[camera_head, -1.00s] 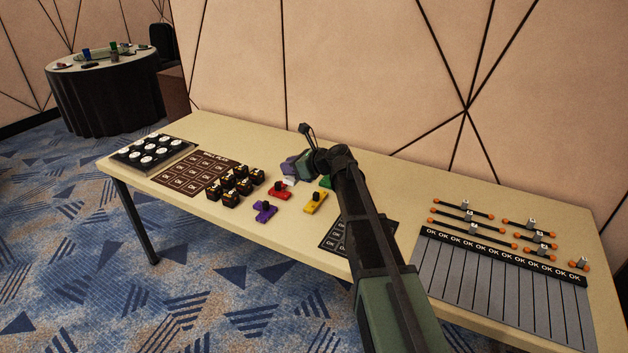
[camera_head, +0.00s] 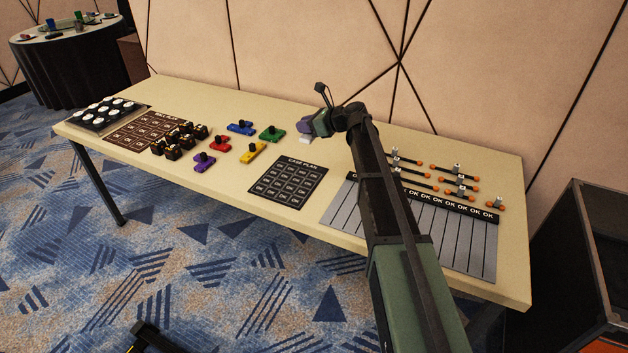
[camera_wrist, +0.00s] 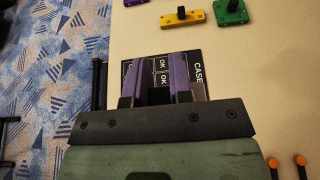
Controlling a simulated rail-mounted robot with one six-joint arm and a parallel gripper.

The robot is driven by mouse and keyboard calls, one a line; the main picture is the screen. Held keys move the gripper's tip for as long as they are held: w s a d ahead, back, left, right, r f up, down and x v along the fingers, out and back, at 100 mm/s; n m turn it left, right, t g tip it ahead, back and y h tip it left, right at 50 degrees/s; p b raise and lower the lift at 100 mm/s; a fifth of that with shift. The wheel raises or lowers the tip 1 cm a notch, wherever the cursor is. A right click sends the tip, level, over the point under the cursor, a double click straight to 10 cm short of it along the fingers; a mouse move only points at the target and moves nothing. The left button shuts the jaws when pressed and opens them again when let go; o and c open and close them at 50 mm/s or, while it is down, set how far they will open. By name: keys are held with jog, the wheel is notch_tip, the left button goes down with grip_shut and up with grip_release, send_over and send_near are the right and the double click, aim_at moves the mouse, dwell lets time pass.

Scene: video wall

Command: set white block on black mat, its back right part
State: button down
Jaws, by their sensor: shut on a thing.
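The black mat (camera_head: 277,190), headed "CASE PLAN" and marked with OK squares, lies flat near the middle of the table. It shows partly behind my fingers in the wrist view (camera_wrist: 196,66). My gripper (camera_head: 305,127) has purple fingers and is shut on the white block (camera_head: 306,139), which shows just under the fingertips. The block's height above the table is unclear.
Blue (camera_head: 241,128), green (camera_head: 271,134), red (camera_head: 220,145), yellow (camera_head: 253,153) and purple (camera_head: 204,161) blocks with black knobs stand left of the mat. A grey striped panel (camera_head: 420,228) with orange-ended bars lies to the right. The mat's visible squares are empty.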

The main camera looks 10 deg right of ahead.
aim_at(307, 179)
notch_tip(307, 179, down, 18)
jog(key=b, duration=1.6)
jog(key=shift+r+p, duration=0.25)
jog(key=shift+p, duration=0.05)
jog(key=shift+f, duration=0.2)
jog(key=c, duration=1)
grip_release()
jog(key=shift+r, duration=0.2)
jog(key=p+v, duration=0.4)
jog(key=v, duration=0.8)
jog(key=shift+w+a+r+p, duration=0.1)
jog(key=shift+r+p, duration=0.05)
jog(key=shift+p, duration=0.2)
